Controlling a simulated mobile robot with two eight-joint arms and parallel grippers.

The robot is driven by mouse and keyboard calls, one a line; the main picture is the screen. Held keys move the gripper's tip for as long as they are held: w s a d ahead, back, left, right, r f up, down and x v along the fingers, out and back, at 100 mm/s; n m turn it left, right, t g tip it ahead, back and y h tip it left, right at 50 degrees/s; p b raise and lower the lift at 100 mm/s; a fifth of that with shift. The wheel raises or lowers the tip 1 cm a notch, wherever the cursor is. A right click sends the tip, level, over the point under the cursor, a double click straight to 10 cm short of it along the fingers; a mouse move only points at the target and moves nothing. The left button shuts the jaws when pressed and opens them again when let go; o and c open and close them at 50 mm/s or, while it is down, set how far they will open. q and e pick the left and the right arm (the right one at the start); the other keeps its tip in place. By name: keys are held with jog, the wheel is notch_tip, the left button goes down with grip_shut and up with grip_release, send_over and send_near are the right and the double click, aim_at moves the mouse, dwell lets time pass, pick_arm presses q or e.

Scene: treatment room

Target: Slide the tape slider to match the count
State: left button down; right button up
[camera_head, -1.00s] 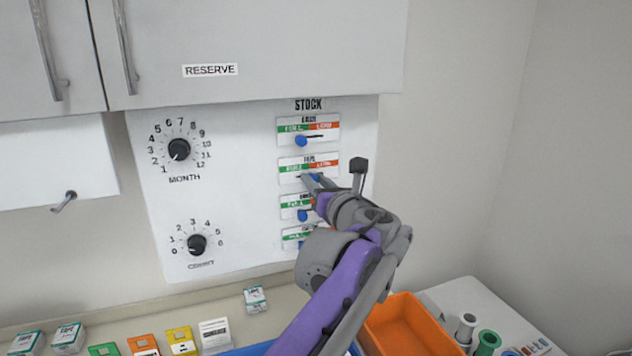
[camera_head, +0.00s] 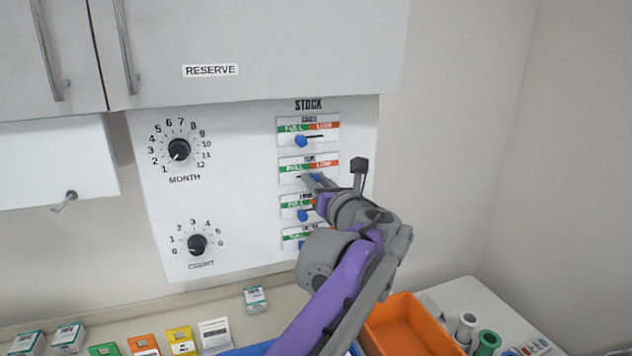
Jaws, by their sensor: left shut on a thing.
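The stock panel (camera_head: 260,200) is a white board on the wall with a column of slider plates, each with a green and a red part. The second plate (camera_head: 296,164) appears to be the tape one; its small label is blurred. Its blue slider knob (camera_head: 317,177) stands towards the right, under the red part. My left gripper (camera_head: 314,181) is shut on this knob and partly covers it. Several tape boxes stand on the counter, one (camera_head: 255,299) below the panel and others (camera_head: 68,338) at the left. My right gripper is not in view.
The gauze slider knob (camera_head: 301,141) above and another blue knob (camera_head: 303,215) below lie close to my gripper. Month (camera_head: 179,150) and count (camera_head: 197,244) dials are to the left. An orange bin (camera_head: 402,325) stands below right. Cabinet doors (camera_head: 250,50) overhang the panel.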

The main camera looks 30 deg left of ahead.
pick_arm(q)
jog(key=shift+w+d+r, duration=0.1)
jog(key=shift+w+d, duration=0.85)
jog(key=shift+w, duration=0.15)
jog(key=shift+s, duration=0.1)
jog(key=c, duration=1.1)
grip_release()
jog(key=o, duration=0.4)
jog(key=shift+w+d, duration=0.1)
jog(key=shift+w, duration=0.1)
jog(key=shift+s, duration=0.1)
send_near(323, 173)
jog(key=v, duration=0.5)
jog(key=shift+a+b, duration=0.25)
jog(key=shift+b, duration=0.2)
